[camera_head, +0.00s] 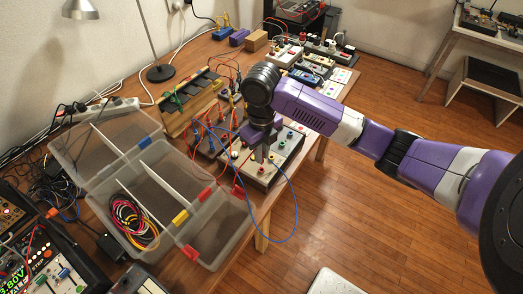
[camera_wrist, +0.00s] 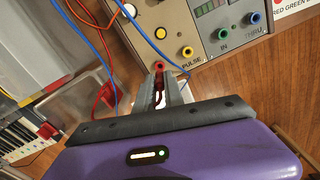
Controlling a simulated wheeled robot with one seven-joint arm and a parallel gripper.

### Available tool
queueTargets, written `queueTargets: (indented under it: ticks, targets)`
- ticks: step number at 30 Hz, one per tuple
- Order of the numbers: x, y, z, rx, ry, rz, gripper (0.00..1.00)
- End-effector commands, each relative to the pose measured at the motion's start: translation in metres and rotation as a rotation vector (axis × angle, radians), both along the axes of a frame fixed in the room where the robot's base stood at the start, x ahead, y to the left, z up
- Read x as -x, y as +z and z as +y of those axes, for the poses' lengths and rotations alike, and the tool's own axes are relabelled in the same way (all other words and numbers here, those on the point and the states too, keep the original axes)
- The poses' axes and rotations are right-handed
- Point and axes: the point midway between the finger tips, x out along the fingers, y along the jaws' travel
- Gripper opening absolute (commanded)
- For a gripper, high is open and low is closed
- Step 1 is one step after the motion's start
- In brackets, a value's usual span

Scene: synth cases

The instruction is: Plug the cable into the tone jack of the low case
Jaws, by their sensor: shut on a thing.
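My gripper (camera_wrist: 166,84) points at the front edge of a grey case (camera_wrist: 205,22). It is shut on a red plug (camera_wrist: 158,67), seen between the fingertips; whether its tip touches the case I cannot tell. In the wrist view the case has yellow jacks, a green jack (camera_wrist: 223,34) and a blue jack (camera_wrist: 253,17), with labels PULSE, IN and THRU. No tone label is readable. In the head view my gripper (camera_head: 262,150) hangs over the left part of this pale case (camera_head: 283,156) and hides some of its top.
A blue cable (camera_head: 296,215) loops over the table edge, and a red cable (camera_wrist: 104,92) runs left of my fingers. A clear divided organizer (camera_head: 235,232) stands to the left. A stepped wooden rack (camera_head: 175,128) and more cabled cases stand behind.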

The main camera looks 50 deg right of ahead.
Motion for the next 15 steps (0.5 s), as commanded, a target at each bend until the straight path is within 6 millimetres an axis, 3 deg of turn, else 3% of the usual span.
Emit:
queueTargets:
  ticks: [9, 15]
  targets:
    - [0.0, -0.016, 0.0, 0.0, 0.0, 0.0, 0.0]
    - [0.0, -0.016, 0.0, 0.0, 0.0, 0.0, 0.0]
